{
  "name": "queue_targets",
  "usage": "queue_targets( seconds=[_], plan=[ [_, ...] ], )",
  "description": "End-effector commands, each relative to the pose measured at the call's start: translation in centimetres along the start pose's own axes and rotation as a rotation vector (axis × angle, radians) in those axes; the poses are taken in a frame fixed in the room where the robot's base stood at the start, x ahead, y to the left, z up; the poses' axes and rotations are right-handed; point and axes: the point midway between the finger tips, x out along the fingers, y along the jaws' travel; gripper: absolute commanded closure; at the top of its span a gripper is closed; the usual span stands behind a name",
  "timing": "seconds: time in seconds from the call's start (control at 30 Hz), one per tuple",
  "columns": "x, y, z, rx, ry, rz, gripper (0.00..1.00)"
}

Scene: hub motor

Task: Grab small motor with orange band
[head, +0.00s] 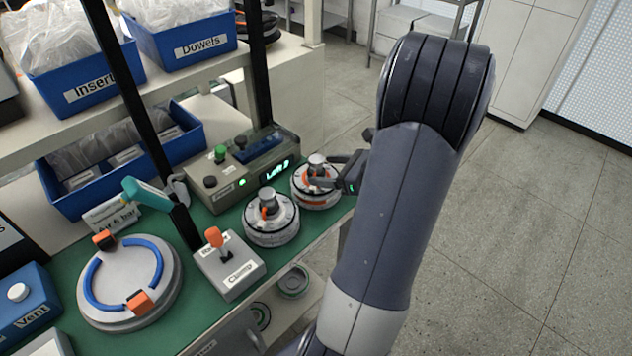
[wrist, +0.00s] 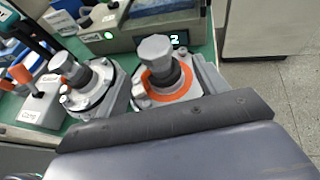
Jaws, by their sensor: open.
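The small motor with the orange band (head: 316,197) stands upright near the right end of the green bench. In the wrist view, the orange ring around its grey shaft (wrist: 168,84) shows in the middle. My gripper (head: 331,173) is open and reaches in from the right at the motor's upper part. Its fingers are close to the shaft; I cannot tell whether they touch it. A similar motor (head: 271,217), with a small orange part on top, stands just left of it and also shows in the wrist view (wrist: 92,88).
A control box with a lit display (head: 240,165) stands behind the motors. A clamp lever box (head: 228,265) and a round fixture with a blue ring (head: 130,283) are to the left. Blue bins (head: 195,38) sit on the shelf above. Open floor lies to the right.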

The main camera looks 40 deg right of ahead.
Motion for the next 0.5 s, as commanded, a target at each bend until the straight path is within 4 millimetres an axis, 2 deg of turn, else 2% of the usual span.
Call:
queue_targets(
  seconds=[0.1, 0.23, 0.5],
  plan=[
    [2.0, -0.1, -0.5, 0.003, 0.000, 0.005, 0.32],
    [3.5, -0.1, -0.4, -0.001, 0.001, 0.004, 0.32],
    [4.0, -0.2, -0.5, -0.001, 0.001, -0.001, 0.32]
  ],
)
